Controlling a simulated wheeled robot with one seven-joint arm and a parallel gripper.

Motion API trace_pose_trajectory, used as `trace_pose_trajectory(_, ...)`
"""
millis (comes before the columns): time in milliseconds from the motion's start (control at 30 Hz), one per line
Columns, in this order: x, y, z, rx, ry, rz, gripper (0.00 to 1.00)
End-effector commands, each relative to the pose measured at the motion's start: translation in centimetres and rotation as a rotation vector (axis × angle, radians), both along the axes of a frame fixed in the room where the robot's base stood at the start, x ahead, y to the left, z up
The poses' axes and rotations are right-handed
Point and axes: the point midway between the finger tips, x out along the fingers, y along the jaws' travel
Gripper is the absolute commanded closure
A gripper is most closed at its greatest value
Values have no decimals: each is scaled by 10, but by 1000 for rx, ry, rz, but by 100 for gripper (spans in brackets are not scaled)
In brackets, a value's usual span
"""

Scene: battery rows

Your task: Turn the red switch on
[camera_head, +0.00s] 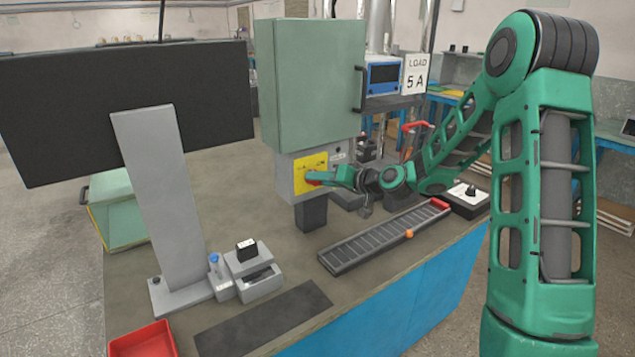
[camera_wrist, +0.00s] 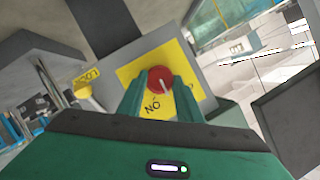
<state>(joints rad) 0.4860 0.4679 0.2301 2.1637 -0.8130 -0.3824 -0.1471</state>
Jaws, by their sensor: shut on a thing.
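The red switch (camera_wrist: 161,80) is a round knob with a pale pointer mark, set on a yellow plate (camera_wrist: 128,75) with lettering that reads "NO" upside down in the wrist view. In the head view the yellow plate (camera_head: 311,163) is on the grey box below the green cabinet, and the knob (camera_head: 311,178) shows only in part at my gripper's tip. My gripper (camera_wrist: 161,90) has its two green fingers on either side of the knob, shut on it. In the head view my gripper (camera_head: 322,178) reaches the plate from the right. The knob's exact setting is hard to read.
The green cabinet (camera_head: 315,85) stands above the switch box. A slotted black rail (camera_head: 385,235) with an orange knob lies in front on the bench. A dark monitor (camera_head: 120,110) on a grey stand is at left, and a red tray (camera_head: 145,341) at the front left.

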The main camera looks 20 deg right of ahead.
Motion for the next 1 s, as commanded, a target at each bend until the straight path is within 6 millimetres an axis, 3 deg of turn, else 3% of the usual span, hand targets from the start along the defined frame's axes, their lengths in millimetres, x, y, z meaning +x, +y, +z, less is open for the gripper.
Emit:
trace_pose_trajectory(600,2,-6,-7,518,170,-6,90)
trace_pose_trajectory(1000,2,-7,-9,686,224,-7,90)
